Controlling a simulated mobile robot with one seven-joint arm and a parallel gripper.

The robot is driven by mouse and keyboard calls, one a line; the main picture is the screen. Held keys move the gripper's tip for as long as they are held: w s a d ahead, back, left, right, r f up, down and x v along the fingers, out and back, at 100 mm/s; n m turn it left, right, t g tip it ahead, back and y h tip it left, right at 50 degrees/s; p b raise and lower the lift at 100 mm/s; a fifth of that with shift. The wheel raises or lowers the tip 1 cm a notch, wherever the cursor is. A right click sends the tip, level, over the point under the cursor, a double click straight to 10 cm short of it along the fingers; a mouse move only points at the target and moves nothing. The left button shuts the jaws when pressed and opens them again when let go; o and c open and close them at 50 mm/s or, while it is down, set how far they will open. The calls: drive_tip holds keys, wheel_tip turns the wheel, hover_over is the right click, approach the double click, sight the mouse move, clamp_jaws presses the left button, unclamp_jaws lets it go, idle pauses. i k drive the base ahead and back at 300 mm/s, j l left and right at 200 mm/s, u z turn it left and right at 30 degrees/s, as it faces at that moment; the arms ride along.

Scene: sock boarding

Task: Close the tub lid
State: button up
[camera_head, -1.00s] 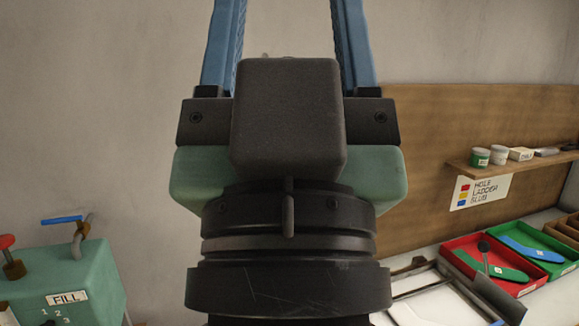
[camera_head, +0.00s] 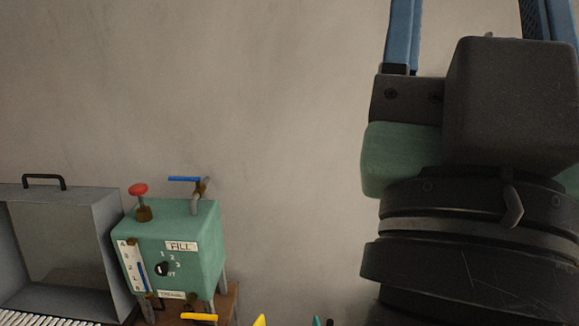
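My gripper (camera_head: 470,18) is raised at the upper right in front of the wall. Its two blue fingers are spread wide apart, with nothing seen between them, and their tips run out of the top of the picture. At the far left edge stands a grey metal box-like piece (camera_head: 85,235) with a black handle (camera_head: 44,182) on its top edge. It is cut off by the picture edge, and I cannot tell whether it is the tub or its raised lid. My gripper is far to its right and apart from it.
A green FILL unit (camera_head: 205,265) with a red knob (camera_head: 138,190) and a blue lever (camera_head: 185,179) stands right of the grey piece on a wooden stand. White ribbed slats (camera_head: 45,321) show at the lower left. The wall between the unit and my arm is clear.

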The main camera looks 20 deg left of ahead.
sight(18, 292)
drive_tip(key=k+j+u, duration=0.15)
drive_tip(key=k+u, duration=0.2)
drive_tip(key=k, duration=0.3)
drive_tip(key=j+u, duration=0.1)
drive_tip(key=u, duration=1.55)
drive_tip(key=i+l+u, duration=0.1)
drive_tip(key=i, duration=0.45)
drive_tip(key=i+l, duration=0.3)
drive_tip(key=i, duration=0.2)
drive_tip(key=i+l+u, duration=0.15)
drive_tip(key=i, duration=0.4)
drive_tip(key=i+l, duration=0.1)
drive_tip(key=i, duration=0.3)
drive_tip(key=i+l, duration=0.1)
drive_tip(key=i, duration=0.35)
